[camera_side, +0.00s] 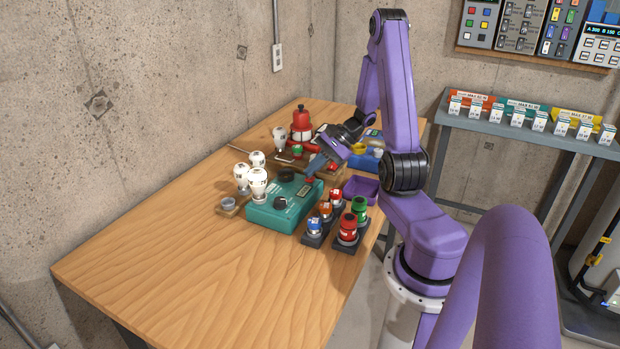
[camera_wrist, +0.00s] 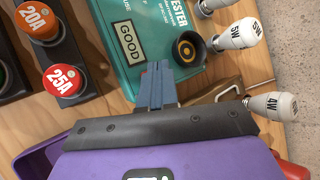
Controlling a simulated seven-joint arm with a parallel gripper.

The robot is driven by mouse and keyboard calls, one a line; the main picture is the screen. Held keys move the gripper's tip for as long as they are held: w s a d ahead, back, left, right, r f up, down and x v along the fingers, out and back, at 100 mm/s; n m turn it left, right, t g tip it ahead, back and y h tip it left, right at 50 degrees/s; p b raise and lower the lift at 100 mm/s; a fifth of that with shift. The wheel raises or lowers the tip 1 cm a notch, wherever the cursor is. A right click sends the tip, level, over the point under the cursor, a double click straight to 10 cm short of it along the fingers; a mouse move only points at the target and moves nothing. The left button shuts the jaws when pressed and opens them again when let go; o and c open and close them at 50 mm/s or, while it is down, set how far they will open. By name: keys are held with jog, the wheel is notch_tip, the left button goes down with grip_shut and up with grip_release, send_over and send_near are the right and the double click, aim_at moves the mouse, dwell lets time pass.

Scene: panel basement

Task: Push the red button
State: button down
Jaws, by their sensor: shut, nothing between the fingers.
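The teal tester box (camera_side: 268,216) sits on the wooden table; it also fills the top of the wrist view (camera_wrist: 157,25), with a "GOOD" label and a black round socket. A small red button (camera_side: 309,180) shows at the box's right rear corner, just under my fingertips. My gripper (camera_side: 313,170) is shut and empty, pointing down at that corner. I cannot tell whether the fingertips touch the button.
Round fuses in dark holders, orange (camera_wrist: 38,22) and red (camera_wrist: 64,80), stand right of the box in the side view. White bulbs (camera_side: 258,184) stand behind and left of it. A purple tray (camera_side: 361,189) lies close to the gripper. The table's front left is clear.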

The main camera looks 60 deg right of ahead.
aim_at(313, 177)
jog(key=shift+r, duration=0.65)
jog(key=shift+r, duration=2.5)
jog(key=s+a+r+n+g, duration=0.1)
jog(key=s+a+n+g, duration=0.2)
jog(key=a+n+g, duration=0.85)
jog(key=s+a+r+n+t+h, duration=0.2)
jog(key=s+a+n+t+h, duration=0.3)
jog(key=s+a+n, duration=1.1)
jog(key=a+n, duration=0.2)
jog(key=n, duration=0.1)
jog(key=shift+a+r+n+h, duration=0.25)
jog(key=shift+a+n+h, duration=0.05)
jog(key=shift+n+h, duration=0.1)
